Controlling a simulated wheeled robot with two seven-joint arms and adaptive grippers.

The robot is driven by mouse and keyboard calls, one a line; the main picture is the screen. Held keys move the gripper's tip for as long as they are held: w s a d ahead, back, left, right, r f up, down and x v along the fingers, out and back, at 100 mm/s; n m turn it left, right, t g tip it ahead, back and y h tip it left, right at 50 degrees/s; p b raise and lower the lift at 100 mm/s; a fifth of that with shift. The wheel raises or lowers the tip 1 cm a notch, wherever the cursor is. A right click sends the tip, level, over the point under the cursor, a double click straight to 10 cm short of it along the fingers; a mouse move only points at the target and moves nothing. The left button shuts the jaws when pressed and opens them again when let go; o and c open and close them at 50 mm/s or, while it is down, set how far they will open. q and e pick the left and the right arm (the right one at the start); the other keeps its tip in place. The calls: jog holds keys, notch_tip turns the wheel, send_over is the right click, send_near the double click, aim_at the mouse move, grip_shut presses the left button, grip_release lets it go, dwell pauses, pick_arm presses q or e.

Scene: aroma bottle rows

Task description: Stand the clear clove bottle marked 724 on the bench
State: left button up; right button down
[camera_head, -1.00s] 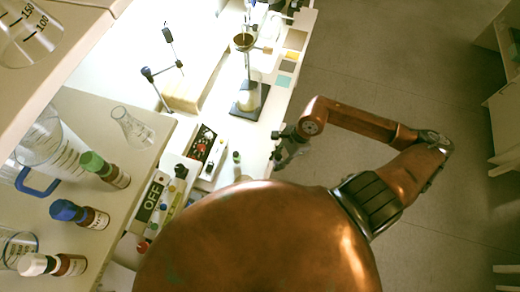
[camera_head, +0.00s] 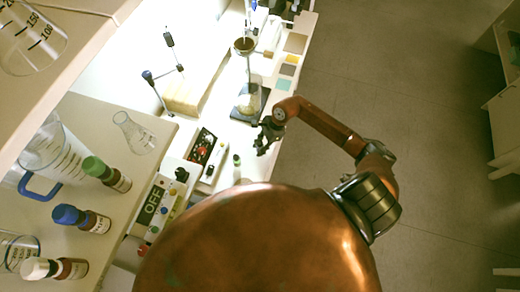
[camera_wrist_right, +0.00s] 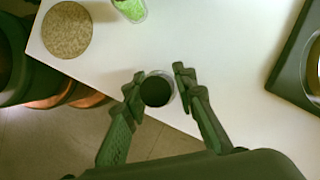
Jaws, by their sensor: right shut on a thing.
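My right gripper (camera_head: 264,140) is over the front edge of the white bench in the head view. In the right wrist view its two fingers (camera_wrist_right: 158,80) are shut on a small clear bottle with a dark round top (camera_wrist_right: 157,91), seen from above. The bottle shows beside the edge of the white bench (camera_wrist_right: 225,65); its height above the bench is hard to judge. Its label does not show, so I cannot read clove or 724. In the head view the bottle cannot be made out in the fingers. My left gripper is not in view.
A small green-capped bottle (camera_head: 236,159) stands near the gripper. A control box marked OFF (camera_head: 152,205) and a stand with a flask (camera_head: 249,100) are close by. The wrist view shows a round speckled mat (camera_wrist_right: 66,30) and a green-filled glass (camera_wrist_right: 131,9). Bare bench lies between.

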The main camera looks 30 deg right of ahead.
jog(key=shift+f, duration=1)
jog(key=shift+f, duration=0.15)
jog(key=c, duration=1.6)
grip_release()
jog(key=shift+s, duration=0.1)
jog(key=shift+r, duration=0.25)
jog(key=v, duration=1.2)
jog(key=shift+a+b, duration=0.1)
jog(key=shift+b, duration=0.25)
